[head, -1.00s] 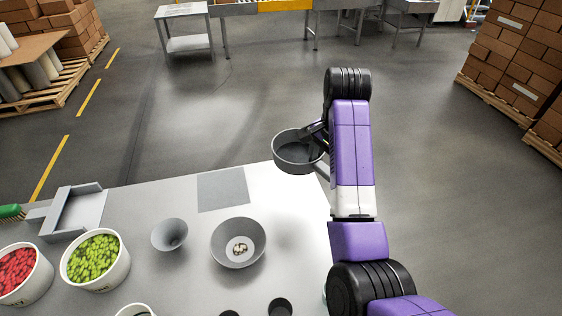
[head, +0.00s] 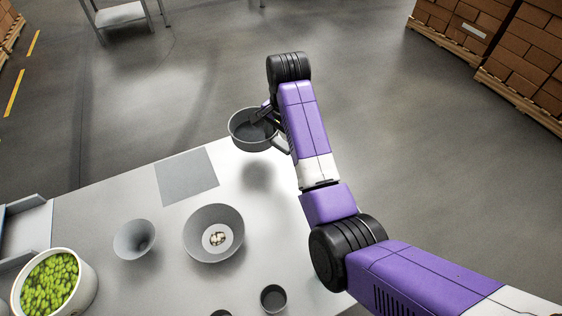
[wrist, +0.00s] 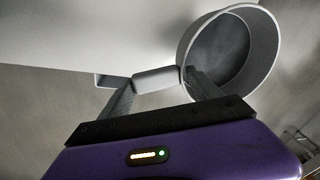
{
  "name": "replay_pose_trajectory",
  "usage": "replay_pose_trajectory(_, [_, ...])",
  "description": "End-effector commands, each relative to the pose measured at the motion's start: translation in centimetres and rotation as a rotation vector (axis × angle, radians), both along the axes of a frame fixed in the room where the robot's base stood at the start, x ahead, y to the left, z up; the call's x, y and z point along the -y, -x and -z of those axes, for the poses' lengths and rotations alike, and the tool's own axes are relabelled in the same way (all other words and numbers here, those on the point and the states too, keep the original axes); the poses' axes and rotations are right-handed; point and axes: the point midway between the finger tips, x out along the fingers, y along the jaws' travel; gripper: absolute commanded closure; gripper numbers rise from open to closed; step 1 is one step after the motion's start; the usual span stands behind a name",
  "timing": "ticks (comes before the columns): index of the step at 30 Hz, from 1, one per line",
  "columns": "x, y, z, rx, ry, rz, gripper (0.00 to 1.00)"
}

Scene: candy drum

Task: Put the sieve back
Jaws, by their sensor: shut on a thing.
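The sieve (head: 252,130) is a grey round pan with a handle. My gripper (head: 272,112) is shut on its handle and holds it in the air at the far edge of the white table (head: 95,205), with a soft shadow on the tabletop below. In the wrist view, the fingers of my gripper (wrist: 158,92) close around the sieve's handle (wrist: 155,79), and the tilted-looking sieve pan (wrist: 228,50) shows at upper right. A flat grey square (head: 186,176) lies on the table to the sieve's left. It is bare.
A grey bowl (head: 213,250) with small pale pieces inside and a grey funnel-like cup (head: 134,240) stand nearer. A white tub of green candy (head: 53,285) is at lower left. A small dark cup (head: 273,298) stands at the front. The tabletop right of the bowl is clear.

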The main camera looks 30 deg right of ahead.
Motion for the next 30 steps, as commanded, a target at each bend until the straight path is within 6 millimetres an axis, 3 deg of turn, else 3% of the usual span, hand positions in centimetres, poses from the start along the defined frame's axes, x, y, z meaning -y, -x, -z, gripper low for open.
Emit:
replay_pose_trajectory(6, [0.0, 0.1, 4.0, -0.002, 0.0, -0.001, 0.76])
replay_pose_trajectory(19, [0.0, 0.0, 8.7, -0.002, -0.002, 0.001, 0.76])
replay_pose_trajectory(30, [0.0, 0.0, 9.5, 0.001, -0.001, 0.001, 0.76])
